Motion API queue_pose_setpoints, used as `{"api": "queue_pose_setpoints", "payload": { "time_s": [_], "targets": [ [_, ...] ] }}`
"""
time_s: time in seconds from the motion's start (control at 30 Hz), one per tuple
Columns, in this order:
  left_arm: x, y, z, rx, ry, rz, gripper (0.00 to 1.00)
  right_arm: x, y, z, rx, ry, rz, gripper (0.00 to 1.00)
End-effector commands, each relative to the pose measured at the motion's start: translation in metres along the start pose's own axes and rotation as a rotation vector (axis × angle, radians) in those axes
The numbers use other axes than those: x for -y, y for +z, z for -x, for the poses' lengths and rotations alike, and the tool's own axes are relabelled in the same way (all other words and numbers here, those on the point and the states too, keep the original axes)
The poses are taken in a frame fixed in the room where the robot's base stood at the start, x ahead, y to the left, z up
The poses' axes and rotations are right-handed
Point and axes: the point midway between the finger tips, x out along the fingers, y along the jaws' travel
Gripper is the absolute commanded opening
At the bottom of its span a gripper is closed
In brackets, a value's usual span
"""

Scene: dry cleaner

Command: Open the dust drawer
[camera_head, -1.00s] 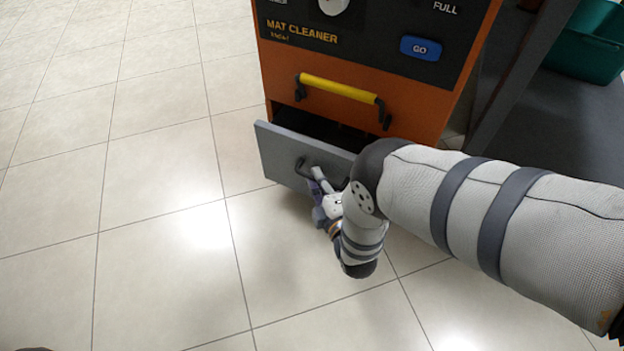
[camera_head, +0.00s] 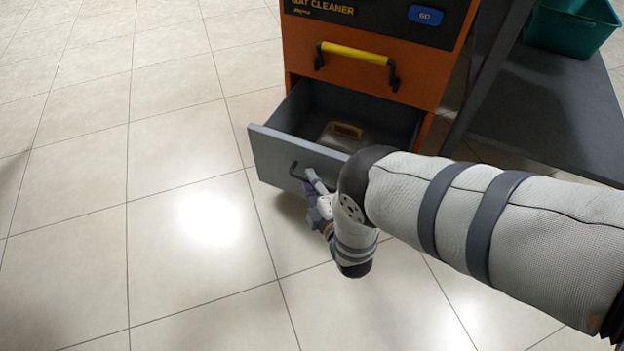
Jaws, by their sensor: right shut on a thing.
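The grey dust drawer (camera_head: 268,154) at the bottom of the orange mat cleaner (camera_head: 365,82) is pulled well out, and its inside shows. A dark handle (camera_head: 293,170) is on its front. My right gripper (camera_head: 308,181) is at this handle, shut on it, with the wrist and forearm hiding the right part of the drawer front. Inside the drawer lies a greyish item with a tan handle-like part (camera_head: 347,130). My left gripper is not in view.
A yellow bar handle (camera_head: 355,53) and a blue GO button (camera_head: 426,15) are on the machine above the drawer. A dark shelf (camera_head: 550,110) with a teal bin (camera_head: 572,28) stands to the right. The tiled floor (camera_head: 150,240) in front and left is clear.

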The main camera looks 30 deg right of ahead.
Motion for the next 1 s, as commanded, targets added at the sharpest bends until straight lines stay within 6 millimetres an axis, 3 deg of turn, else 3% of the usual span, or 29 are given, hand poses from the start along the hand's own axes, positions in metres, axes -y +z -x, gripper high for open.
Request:
{"api": "queue_pose_setpoints", "payload": {
  "time_s": [0.43, 0.5, 0.57, 0.87, 1.0],
  "targets": [
    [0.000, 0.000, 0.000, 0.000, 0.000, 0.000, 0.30, -0.001, 0.000, 0.000, 0.001, 0.004, -0.002, 0.00],
    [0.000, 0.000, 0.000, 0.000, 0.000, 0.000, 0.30, -0.001, 0.000, 0.000, 0.001, 0.004, -0.002, 0.20],
    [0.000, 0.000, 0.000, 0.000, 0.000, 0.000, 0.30, -0.001, 0.000, 0.000, 0.001, 0.003, -0.001, 0.30],
    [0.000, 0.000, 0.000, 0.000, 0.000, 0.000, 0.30, 0.000, 0.000, 0.002, 0.001, 0.001, 0.000, 0.30],
    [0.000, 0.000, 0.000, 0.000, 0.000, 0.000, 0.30, 0.001, 0.000, 0.025, 0.000, -0.004, 0.001, 0.30]
  ]
}}
